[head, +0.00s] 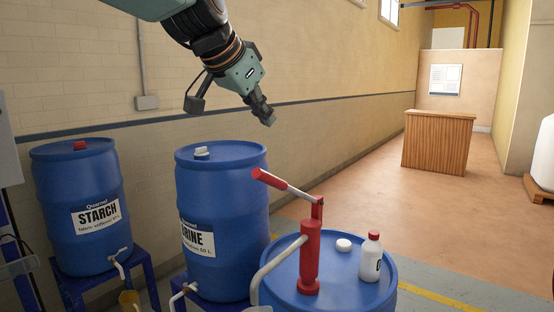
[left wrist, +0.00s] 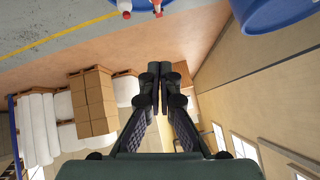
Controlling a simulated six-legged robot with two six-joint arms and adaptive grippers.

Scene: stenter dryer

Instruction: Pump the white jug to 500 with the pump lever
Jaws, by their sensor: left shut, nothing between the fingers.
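The red hand pump (head: 310,260) stands upright on top of the nearest blue drum. Its pump lever (head: 285,187), pale with a red grip, slopes up to the left from the pump head. A pale spout hose curves down the drum's left side. Below it, a white edge (head: 258,309) shows at the picture's bottom; I cannot tell whether it is the white jug. My left gripper (head: 266,117) is shut and empty, above and apart from the lever grip. Its closed fingers (left wrist: 160,75) also show in the left wrist view. My right gripper is out of view.
A white bottle with red cap (head: 371,260) and a white cap (head: 344,245) sit on the pump's drum (head: 330,290). Two blue drums, the STARCH drum (head: 82,240) and a partly hidden-label drum (head: 225,180), stand left by the wall. Open floor lies right, before a wooden counter (head: 438,142).

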